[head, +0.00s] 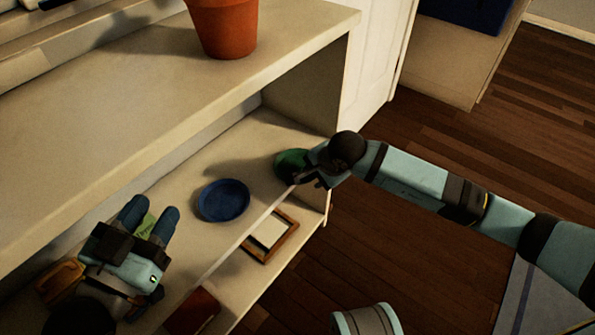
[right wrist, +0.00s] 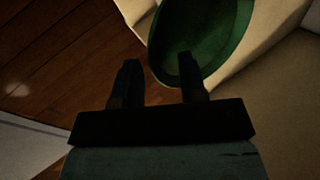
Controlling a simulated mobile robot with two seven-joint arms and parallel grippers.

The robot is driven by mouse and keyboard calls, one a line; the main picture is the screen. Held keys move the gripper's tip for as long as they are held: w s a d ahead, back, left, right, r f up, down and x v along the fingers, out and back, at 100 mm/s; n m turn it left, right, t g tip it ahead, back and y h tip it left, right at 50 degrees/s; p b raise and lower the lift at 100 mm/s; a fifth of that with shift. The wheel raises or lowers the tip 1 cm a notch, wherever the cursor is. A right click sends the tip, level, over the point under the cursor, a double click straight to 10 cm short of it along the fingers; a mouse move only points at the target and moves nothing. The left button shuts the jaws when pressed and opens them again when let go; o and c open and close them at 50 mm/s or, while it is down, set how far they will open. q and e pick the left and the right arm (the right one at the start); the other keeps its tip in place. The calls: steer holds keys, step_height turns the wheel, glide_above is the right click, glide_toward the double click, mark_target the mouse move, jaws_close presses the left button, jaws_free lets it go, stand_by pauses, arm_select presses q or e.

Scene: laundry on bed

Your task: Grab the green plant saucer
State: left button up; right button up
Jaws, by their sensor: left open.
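The green plant saucer (head: 290,161) lies on the lower shelf near its right end, partly hidden by my right gripper (head: 306,179). In the right wrist view the saucer (right wrist: 200,38) is just beyond the fingertips, its lower rim near the gap and the right finger overlapping it. My right gripper (right wrist: 163,72) has its fingers apart; contact with the saucer cannot be told. My left gripper (head: 149,216) is open over the left part of the shelf, with a small green item (head: 145,226) showing between its fingers.
A blue saucer (head: 223,200) lies between my grippers. A wooden frame (head: 270,236), a reddish-brown box (head: 193,311) and a wooden item (head: 62,279) are on the shelf. A terracotta pot (head: 224,28) stands on the upper board, which overhangs. Open wooden floor (head: 350,265) lies right.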

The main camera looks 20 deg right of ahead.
steer(key=shift+r, duration=0.1)
jaws_close()
